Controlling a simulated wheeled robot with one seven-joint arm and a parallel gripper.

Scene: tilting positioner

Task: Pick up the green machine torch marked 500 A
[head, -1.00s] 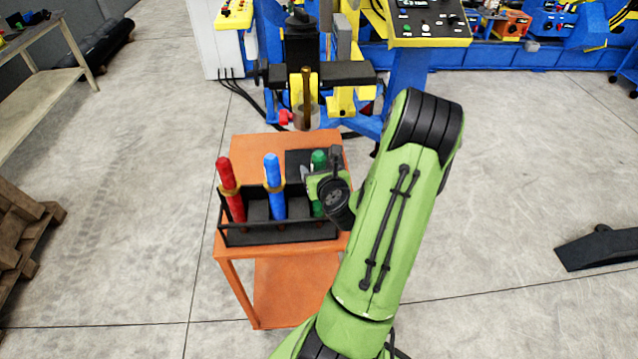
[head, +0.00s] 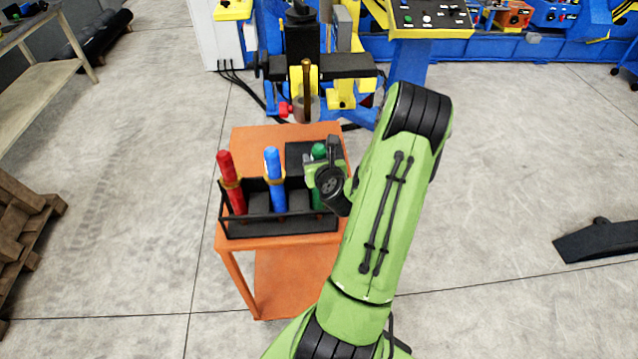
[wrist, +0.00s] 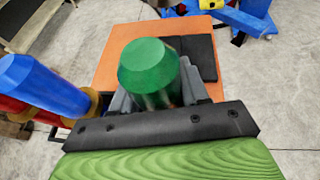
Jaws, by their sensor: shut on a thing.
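The green torch (head: 319,151) stands upright at the right end of a black rack (head: 262,229) on an orange cart. Its green top (wrist: 149,72) fills the middle of the wrist view. My gripper (head: 322,172) is shut on the green torch near its upper part; the grey fingers (wrist: 190,88) sit on both sides of it. The torch's lower part is mostly hidden by my gripper and the rack. I cannot read any marking on it.
A blue torch (head: 274,178) and a red torch (head: 231,182) stand in the same rack to the left. A black pad (head: 298,152) lies on the orange cart (head: 262,139) behind. A blue and yellow positioner (head: 303,60) stands beyond the cart.

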